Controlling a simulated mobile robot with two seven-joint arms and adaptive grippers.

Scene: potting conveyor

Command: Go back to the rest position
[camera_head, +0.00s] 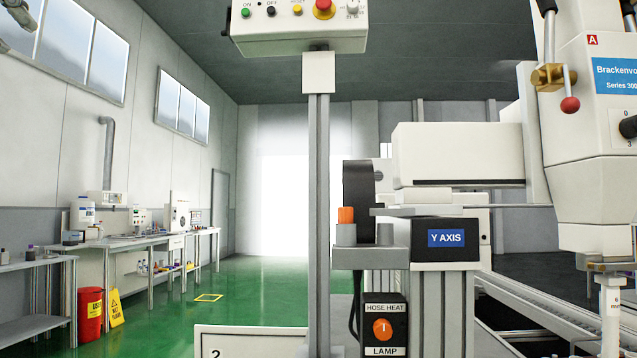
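Neither of my grippers can be made out in the head view. A small grey metal part (18,13) is cut off at the top left corner, and I cannot tell what it is. The white machine with a Y AXIS block (446,244) stands in front of me, right of the middle. Its head (590,120), with a red-knobbed lever, is at the right edge. A control box (299,28) with coloured buttons and a red stop knob sits on a grey post (319,200) close ahead.
A HOSE HEAT lamp switch box (384,328) is low in the middle. The conveyor (540,312) runs at lower right. Workbenches (150,240), a red bin (90,314) and a yellow floor sign (115,308) are at left. Green floor (245,290) is open between.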

